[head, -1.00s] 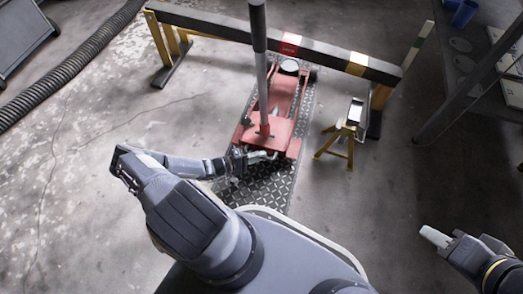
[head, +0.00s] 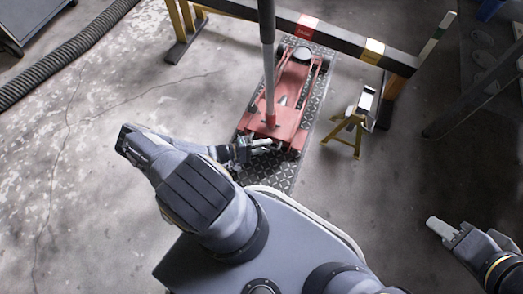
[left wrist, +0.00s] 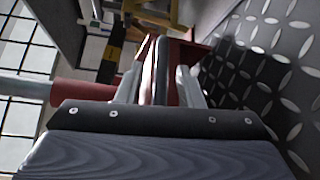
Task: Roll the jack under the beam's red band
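The red floor jack (head: 288,92) lies on a diamond-plate mat (head: 315,112), its long grey handle (head: 267,40) rising toward me. Its round saddle (head: 302,53) is on the near side of the black beam (head: 340,37), a little short of the red band (head: 308,27). My left gripper (head: 266,146) is at the jack's near end. In the left wrist view its two pale fingers (left wrist: 160,88) stand either side of a red and dark part of the jack and appear closed on it. My right gripper (head: 434,226) is empty over bare floor at the right; its fingers cannot be told apart.
A yellow jack stand (head: 346,130) stands on the floor just right of the mat. A ribbed hose (head: 62,58) lies at the left. The floor left of the mat is clear.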

